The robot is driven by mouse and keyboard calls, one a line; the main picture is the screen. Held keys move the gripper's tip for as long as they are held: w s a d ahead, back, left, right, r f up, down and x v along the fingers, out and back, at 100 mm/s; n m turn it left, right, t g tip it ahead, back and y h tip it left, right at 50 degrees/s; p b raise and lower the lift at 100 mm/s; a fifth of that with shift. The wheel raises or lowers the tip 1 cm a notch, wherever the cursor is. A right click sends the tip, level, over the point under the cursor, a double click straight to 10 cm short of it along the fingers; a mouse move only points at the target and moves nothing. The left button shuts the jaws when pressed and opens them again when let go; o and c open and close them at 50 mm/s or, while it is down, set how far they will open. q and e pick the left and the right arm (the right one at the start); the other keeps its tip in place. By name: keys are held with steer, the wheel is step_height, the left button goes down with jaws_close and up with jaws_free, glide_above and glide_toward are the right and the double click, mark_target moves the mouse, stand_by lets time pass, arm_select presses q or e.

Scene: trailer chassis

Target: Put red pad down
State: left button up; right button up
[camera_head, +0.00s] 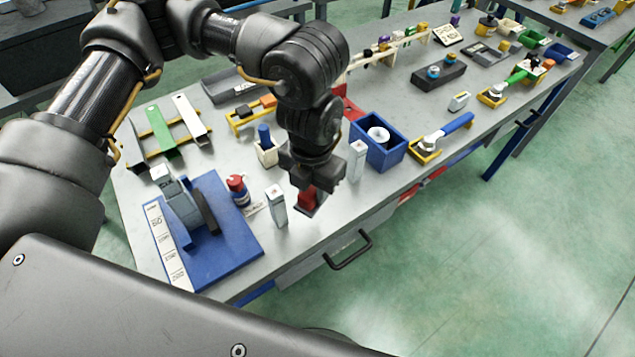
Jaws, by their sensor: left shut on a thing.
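My left gripper (310,188) points down over the front edge area of the grey workbench (335,222). It is shut on the red pad (309,201), a small red block with a dark underside. The gripper hides the pad's upper part. I cannot tell whether the pad touches the bench top or hangs just above it. My right gripper is not in view.
Light grey upright blocks stand left (277,206) and right (357,161) of the gripper. A blue bin (382,155) is to the right. A blue board (225,250) with a grey device and a red-white bottle (238,190) are to the left. A drawer handle (350,252) juts from the front.

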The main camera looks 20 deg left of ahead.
arm_select(q)
steer(key=w+f, duration=0.2)
steer(key=w+f+p, duration=0.1)
steer(key=w+f, duration=0.1)
steer(key=w, duration=0.1)
steer(key=w+a+f, duration=0.1)
steer(key=w+f, duration=0.1)
steer(key=shift+w+f, duration=0.25)
steer(key=shift+f, duration=0.15)
steer(key=f+p, duration=0.2)
steer(key=f, duration=0.1)
steer(key=shift+w+f, duration=0.2)
steer(key=shift+a, duration=0.1)
